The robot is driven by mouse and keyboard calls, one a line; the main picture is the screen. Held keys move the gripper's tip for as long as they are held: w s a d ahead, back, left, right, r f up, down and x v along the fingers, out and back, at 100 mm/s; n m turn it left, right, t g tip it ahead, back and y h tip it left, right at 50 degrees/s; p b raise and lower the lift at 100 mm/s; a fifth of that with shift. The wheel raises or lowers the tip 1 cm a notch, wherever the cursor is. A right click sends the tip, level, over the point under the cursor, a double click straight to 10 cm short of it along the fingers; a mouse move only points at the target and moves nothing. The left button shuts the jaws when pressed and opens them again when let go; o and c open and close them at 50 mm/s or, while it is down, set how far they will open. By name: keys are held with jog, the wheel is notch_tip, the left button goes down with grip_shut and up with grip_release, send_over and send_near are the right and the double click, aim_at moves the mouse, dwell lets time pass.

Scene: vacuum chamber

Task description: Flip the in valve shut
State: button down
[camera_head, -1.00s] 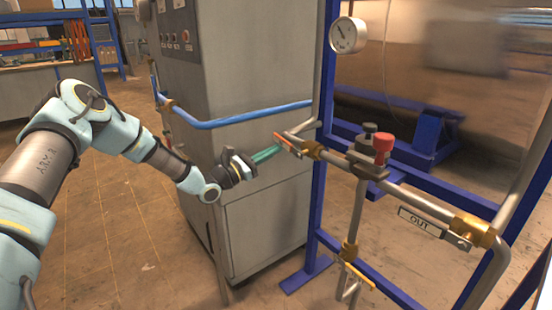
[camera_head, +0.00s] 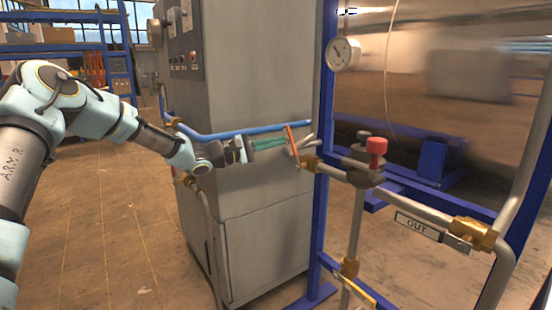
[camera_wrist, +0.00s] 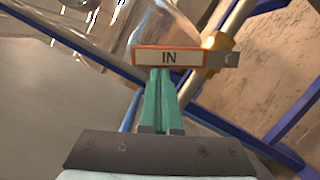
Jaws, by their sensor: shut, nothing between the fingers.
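The in valve handle (camera_head: 292,143) is an orange-edged lever at the left end of the horizontal pipe, by a brass fitting (camera_head: 309,163). It stands steeply, crosswise to the pipe. In the wrist view its face (camera_wrist: 185,57) reads IN, with the brass fitting (camera_wrist: 218,52) at its right end. My gripper (camera_head: 281,143) has teal fingers pressed together with nothing between them. Its tips (camera_wrist: 160,72) are at the lower edge of the IN handle, left of it in the head view. They look to be touching it, but a small gap cannot be ruled out.
The OUT handle (camera_head: 418,226) lies along the pipe at right. A red knob (camera_head: 376,146) stands on the pipe between them. A blue frame post (camera_head: 322,200), a grey cabinet (camera_head: 262,180) and a blue pipe (camera_head: 240,132) are close to my gripper. Open floor lies at left.

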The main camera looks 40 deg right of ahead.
jog(key=s+m+b, duration=0.1)
jog(key=m+b, duration=0.1)
jog(key=s+r+m+y+b, duration=0.1)
jog(key=m+b, duration=0.1)
jog(key=b, duration=0.1)
jog(key=shift+s+r, duration=0.15)
jog(key=shift+s, duration=0.2)
jog(key=shift+s+a+r+m+b, duration=0.1)
jog(key=shift+s+r+m+b, duration=0.45)
jog(key=shift+m+b, duration=0.6)
jog(key=shift+s+n, duration=0.1)
jog(key=shift+n, duration=0.15)
jog(key=w+a, duration=0.7)
jog(key=a, duration=0.2)
jog(key=shift+a+b, duration=0.15)
jog(key=shift+b, duration=0.2)
